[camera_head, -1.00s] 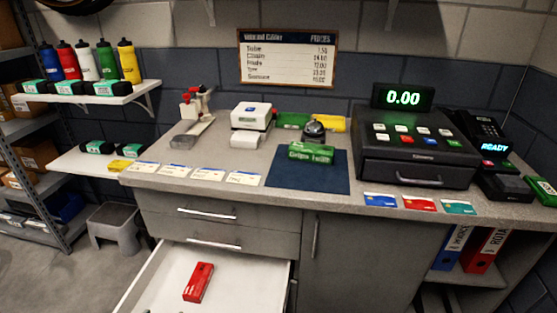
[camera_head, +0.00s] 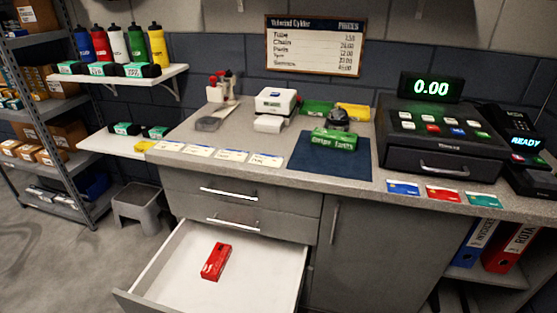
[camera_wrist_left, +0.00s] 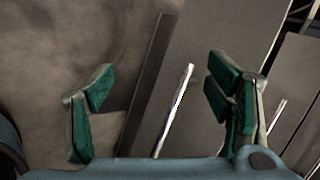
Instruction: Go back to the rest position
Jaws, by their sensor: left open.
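My left gripper (camera_wrist_left: 160,92) shows in the left wrist view with its two green-padded fingers wide apart and nothing between them. Behind the fingers are a grey front with a long metal handle (camera_wrist_left: 175,110) and the blurred floor. I cannot tell whether the fingers touch the handle, but they appear apart from it. Neither gripper shows in the head view. The lower drawer (camera_head: 215,288) of the counter stands pulled open in the head view, with a red box (camera_head: 216,262) lying inside it.
The counter (camera_head: 245,140) carries a green box (camera_head: 334,140) on a blue mat (camera_head: 328,164), a cash register (camera_head: 440,155) and cards. Shelves with bottles (camera_head: 120,50) are at left. A grey step stool (camera_head: 142,208) stands on the floor. Open floor lies left of the drawer.

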